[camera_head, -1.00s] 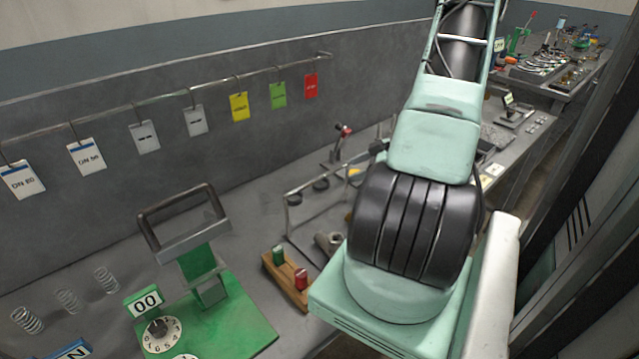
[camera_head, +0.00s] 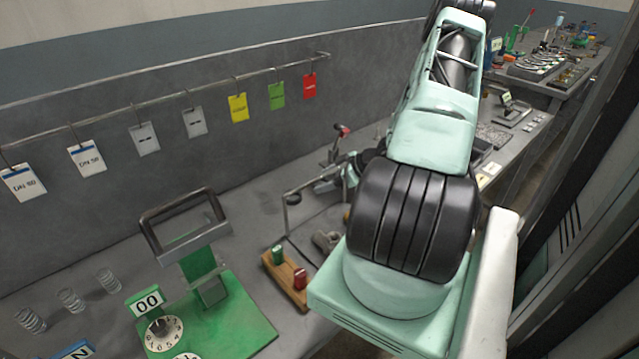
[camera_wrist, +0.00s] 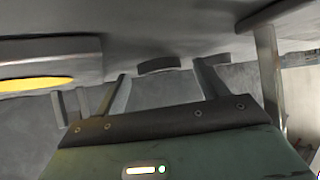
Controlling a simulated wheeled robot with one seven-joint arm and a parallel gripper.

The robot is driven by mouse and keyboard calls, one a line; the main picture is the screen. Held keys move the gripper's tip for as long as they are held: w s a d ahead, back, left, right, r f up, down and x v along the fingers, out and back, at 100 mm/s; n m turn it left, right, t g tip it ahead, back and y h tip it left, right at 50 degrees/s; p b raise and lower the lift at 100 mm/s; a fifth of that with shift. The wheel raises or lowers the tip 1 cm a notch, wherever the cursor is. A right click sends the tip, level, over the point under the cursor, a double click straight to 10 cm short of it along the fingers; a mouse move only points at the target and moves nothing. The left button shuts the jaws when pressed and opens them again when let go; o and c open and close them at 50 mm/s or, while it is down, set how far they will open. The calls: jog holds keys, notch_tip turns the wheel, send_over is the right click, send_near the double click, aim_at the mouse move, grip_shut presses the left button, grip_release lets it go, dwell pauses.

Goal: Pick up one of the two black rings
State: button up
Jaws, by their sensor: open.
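One black ring (camera_head: 293,199) sits at the left post of a bent metal rail stand in the head view. The second ring's place farther along the stand is covered by my gripper (camera_head: 327,184), which is beside the stand. In the wrist view my gripper (camera_wrist: 162,80) is open, its two fingers apart with nothing held between them. A dark curved piece (camera_wrist: 158,65) shows between and beyond the fingertips. It looks like the edge of a ring, but I cannot tell for sure.
A metal post (camera_wrist: 268,75) stands close at the right in the wrist view. A grey part with a yellow disc (camera_wrist: 35,84) is at the left. A wooden block with green and red pieces (camera_head: 286,282) and a green handled device (camera_head: 205,315) are on the bench.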

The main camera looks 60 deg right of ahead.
jog(key=c, duration=1)
jog(key=shift+r, duration=0.1)
jog(key=shift+c, duration=0.3)
